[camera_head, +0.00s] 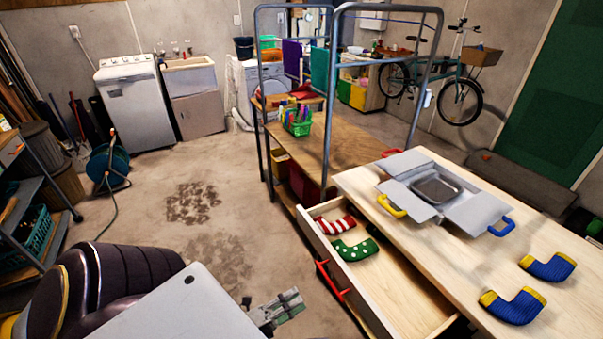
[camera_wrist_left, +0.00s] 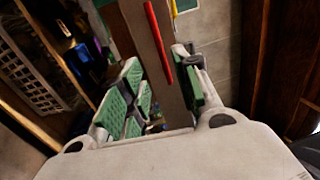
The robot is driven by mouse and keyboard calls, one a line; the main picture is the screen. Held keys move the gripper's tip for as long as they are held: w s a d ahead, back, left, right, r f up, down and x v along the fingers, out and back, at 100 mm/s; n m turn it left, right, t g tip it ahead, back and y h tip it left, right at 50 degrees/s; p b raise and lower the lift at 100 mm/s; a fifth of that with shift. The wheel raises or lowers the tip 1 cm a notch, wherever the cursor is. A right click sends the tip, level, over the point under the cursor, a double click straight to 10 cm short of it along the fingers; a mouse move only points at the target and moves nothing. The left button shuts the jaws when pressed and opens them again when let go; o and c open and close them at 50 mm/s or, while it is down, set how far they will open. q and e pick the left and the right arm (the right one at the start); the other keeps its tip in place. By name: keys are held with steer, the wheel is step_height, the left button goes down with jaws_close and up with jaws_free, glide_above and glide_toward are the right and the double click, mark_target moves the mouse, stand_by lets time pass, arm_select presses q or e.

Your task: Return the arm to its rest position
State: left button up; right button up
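My left arm comes in from the lower left in the head view. Its gripper (camera_head: 284,309) is low, left of the open drawer and apart from its red handle (camera_head: 330,282). In the left wrist view the green-padded fingers (camera_wrist_left: 163,88) are spread with nothing held between them. A brown panel with a red bar (camera_wrist_left: 158,42) shows beyond the fingers. My right arm and gripper are not in view.
The open drawer (camera_head: 400,297) holds a red-white striped sock (camera_head: 335,224) and a green dotted sock (camera_head: 355,250). Two blue-yellow socks (camera_head: 548,267) and a grey open box (camera_head: 407,165) are on the wooden table (camera_head: 462,262). Concrete floor left of the drawer is mostly clear.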

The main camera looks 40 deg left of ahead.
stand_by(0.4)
arm_select(q)
steer(key=s+a+f+n+g+y, duration=0.25)
steer(key=s+f+n, duration=0.2)
steer(key=f, duration=0.35)
steer(key=s+a+f+n+g+y, duration=0.25)
steer(key=f+n, duration=0.25)
steer(key=f, duration=0.3)
steer(key=s+a+f+n+g+y, duration=0.1)
steer(key=s+a+f+n+g, duration=0.25)
steer(key=f, duration=0.55)
steer(key=s+f+n+g+y, duration=0.15)
steer(key=s+f+g, duration=0.35)
steer(key=s, duration=0.6)
steer(key=s+f+n+g, duration=0.3)
steer(key=s+f, duration=0.5)
steer(key=s, duration=0.3)
steer(key=s+f+n+g+y, duration=0.1)
steer(key=s+f+n+g, duration=0.15)
steer(key=s+f, duration=0.6)
steer(key=w+d, duration=0.2)
steer(key=w, duration=0.8)
steer(key=w+d+t, duration=0.1)
steer(key=w+d, duration=0.2)
steer(key=w, duration=0.7)
steer(key=shift+w+f+m+h+p, duration=0.25)
steer(key=shift+f+m+h+p, duration=0.05)
steer(key=shift+f+h, duration=0.05)
